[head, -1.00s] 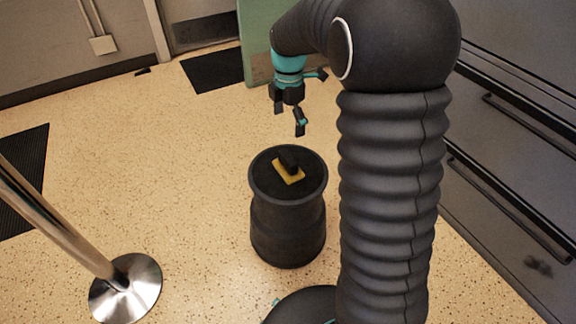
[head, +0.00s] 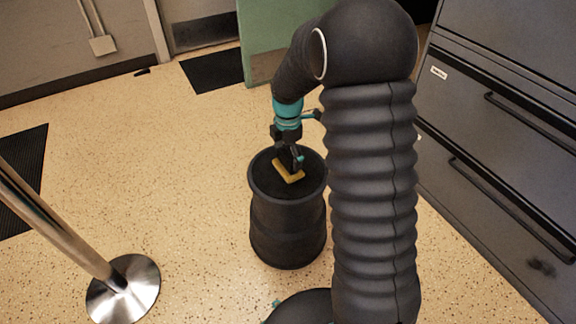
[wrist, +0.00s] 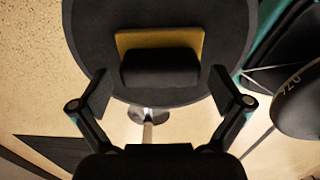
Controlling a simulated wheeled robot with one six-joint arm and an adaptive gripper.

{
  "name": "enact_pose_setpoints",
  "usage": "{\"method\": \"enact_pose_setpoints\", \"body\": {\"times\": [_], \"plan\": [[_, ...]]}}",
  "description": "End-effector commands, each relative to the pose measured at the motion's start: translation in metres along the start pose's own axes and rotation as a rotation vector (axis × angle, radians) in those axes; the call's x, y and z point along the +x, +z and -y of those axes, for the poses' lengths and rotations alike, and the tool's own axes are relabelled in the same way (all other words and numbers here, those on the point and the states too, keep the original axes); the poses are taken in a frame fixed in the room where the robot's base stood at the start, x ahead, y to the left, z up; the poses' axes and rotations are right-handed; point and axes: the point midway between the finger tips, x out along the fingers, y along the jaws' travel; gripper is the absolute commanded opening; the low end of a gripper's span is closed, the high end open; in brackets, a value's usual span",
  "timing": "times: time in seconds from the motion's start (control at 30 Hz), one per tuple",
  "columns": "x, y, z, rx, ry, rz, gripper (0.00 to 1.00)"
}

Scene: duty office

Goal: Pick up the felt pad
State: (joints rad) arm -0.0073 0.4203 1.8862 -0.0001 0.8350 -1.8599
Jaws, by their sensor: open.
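The felt pad (head: 290,175) is a flat yellow piece with a black block on top. It lies on the round black top of a dark drum-like stand (head: 288,232). In the wrist view the pad's yellow part (wrist: 135,41) shows behind its black block (wrist: 160,68). My gripper (head: 291,161) is just above the pad, pointing down. In the wrist view the fingers of my gripper (wrist: 164,92) are spread wide, one on each side of the block, with clear gaps. Nothing is held. In the head view the gripper hides part of the block.
A metal post with a round base (head: 123,290) stands at the left. Grey drawer cabinets (head: 500,140) line the right. A green panel (head: 262,50) stands behind the stand. Open speckled floor lies left of the stand.

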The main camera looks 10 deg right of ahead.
Motion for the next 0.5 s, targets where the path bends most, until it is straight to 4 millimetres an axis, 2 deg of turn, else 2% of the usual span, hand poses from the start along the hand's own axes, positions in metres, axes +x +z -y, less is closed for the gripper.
{"method": "enact_pose_setpoints", "body": {"times": [0.1, 0.3, 0.33, 0.5], "plan": [[0.0066, 0.0001, 0.0002, 0.000, 0.000, 0.000, 1.00], [0.0070, 0.0002, 0.0001, 0.001, 0.000, 0.000, 1.00], [0.0069, 0.0002, 0.0001, 0.000, 0.000, 0.000, 0.97], [0.0069, 0.0002, 0.0002, 0.001, 0.000, 0.000, 0.55]]}}
